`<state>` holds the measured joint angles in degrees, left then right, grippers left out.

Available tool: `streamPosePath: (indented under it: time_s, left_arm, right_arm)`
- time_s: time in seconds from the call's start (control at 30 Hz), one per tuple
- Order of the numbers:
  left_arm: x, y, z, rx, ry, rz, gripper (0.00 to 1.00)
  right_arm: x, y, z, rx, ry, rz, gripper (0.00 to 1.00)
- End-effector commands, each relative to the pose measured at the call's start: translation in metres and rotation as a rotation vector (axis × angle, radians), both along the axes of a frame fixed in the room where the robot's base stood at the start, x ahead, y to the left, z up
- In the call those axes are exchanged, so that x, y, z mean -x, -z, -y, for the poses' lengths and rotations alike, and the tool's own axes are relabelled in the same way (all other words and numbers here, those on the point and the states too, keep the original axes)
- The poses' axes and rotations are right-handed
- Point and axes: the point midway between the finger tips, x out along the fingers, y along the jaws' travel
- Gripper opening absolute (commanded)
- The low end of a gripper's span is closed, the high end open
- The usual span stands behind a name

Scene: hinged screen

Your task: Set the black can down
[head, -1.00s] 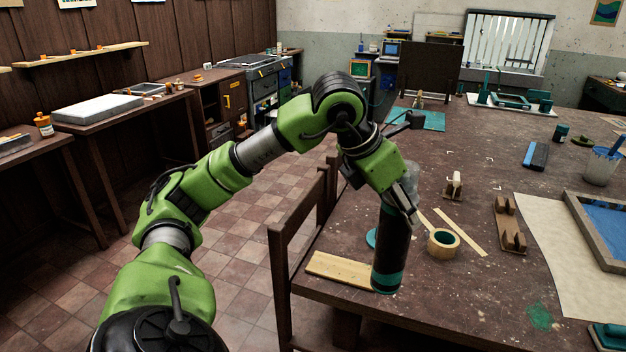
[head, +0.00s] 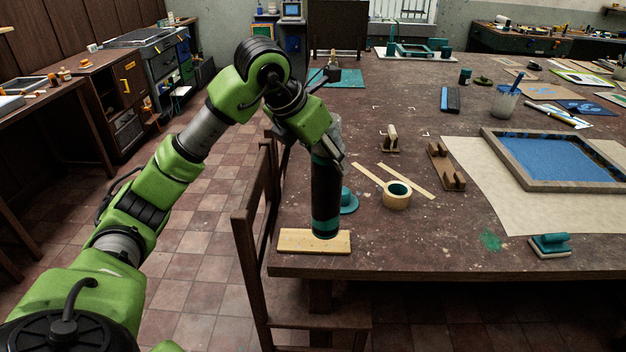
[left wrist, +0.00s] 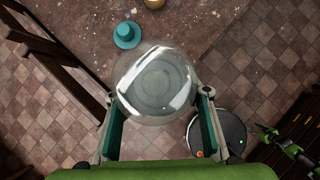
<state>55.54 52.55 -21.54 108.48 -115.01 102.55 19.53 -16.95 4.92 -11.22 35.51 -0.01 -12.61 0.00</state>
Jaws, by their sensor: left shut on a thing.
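The black can (head: 326,190) is an upright dark cylinder with a teal band near its base and a clear cap. My left gripper (head: 329,150) is shut on its upper part. In the head view the can's base overlaps the pale wooden board (head: 295,241) at the table's near left corner; I cannot tell whether it touches. In the left wrist view the can (left wrist: 158,85) shows from above, its clear cap between my left gripper's two fingers (left wrist: 157,108), hiding what is below. My right gripper is not in view.
A teal round piece (head: 349,203) stands right behind the can. A tape roll (head: 397,196), thin wooden strips and a notched wooden holder (head: 446,167) lie farther right. A chair (head: 256,225) stands at the table's left edge. The table front between board and teal squeegee (head: 550,246) is clear.

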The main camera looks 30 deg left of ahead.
Motion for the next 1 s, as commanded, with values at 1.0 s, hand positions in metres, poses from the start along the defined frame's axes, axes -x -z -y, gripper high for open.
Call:
streamPosePath:
  time_s: [1.0]
  left_arm:
    - [-0.039, 0.096, -0.055, 0.001, 0.001, 0.006, 0.0]
  right_arm:
    - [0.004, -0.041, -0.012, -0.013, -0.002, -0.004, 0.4]
